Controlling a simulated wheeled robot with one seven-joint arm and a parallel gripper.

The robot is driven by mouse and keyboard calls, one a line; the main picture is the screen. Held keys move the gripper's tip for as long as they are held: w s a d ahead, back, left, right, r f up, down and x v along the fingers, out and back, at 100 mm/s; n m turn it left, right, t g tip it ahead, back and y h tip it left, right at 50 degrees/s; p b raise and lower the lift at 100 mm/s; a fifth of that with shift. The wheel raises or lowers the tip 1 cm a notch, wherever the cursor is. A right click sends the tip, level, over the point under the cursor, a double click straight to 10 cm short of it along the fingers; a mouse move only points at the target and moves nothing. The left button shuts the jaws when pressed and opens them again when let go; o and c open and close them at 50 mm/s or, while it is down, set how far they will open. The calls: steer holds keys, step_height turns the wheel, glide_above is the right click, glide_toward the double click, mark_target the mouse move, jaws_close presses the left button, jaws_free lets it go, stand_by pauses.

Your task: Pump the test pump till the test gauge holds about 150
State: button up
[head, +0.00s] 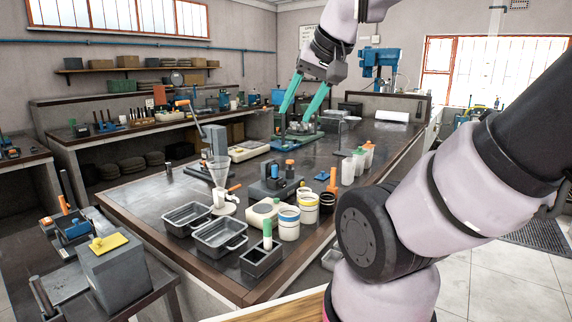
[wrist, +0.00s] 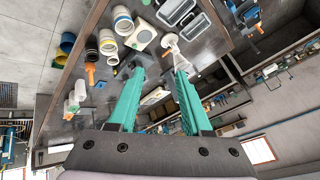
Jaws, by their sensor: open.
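My gripper (head: 296,118) is in the air over the far part of the main bench, its two teal fingers spread apart with nothing between them. In the wrist view my gripper (wrist: 160,74) also shows open and empty, above the bench. I cannot pick out the test pump or test gauge with certainty, and no dial can be read. A grey box with a yellow top piece (head: 108,246) stands at the lower left. Beside it is a blue device with an orange handle (head: 72,226). A dark-based device with a blue part (head: 275,183) sits mid-bench.
Two grey trays (head: 220,237), a clear funnel (head: 219,175), yellow-banded tubs (head: 289,222) and lidded bottles (head: 358,162) crowd the near end of the main bench (head: 140,195). A blue machine (head: 380,62) stands at the back. Tiled floor lies free at the right.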

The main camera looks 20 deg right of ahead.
jaws_close()
stand_by(1.6)
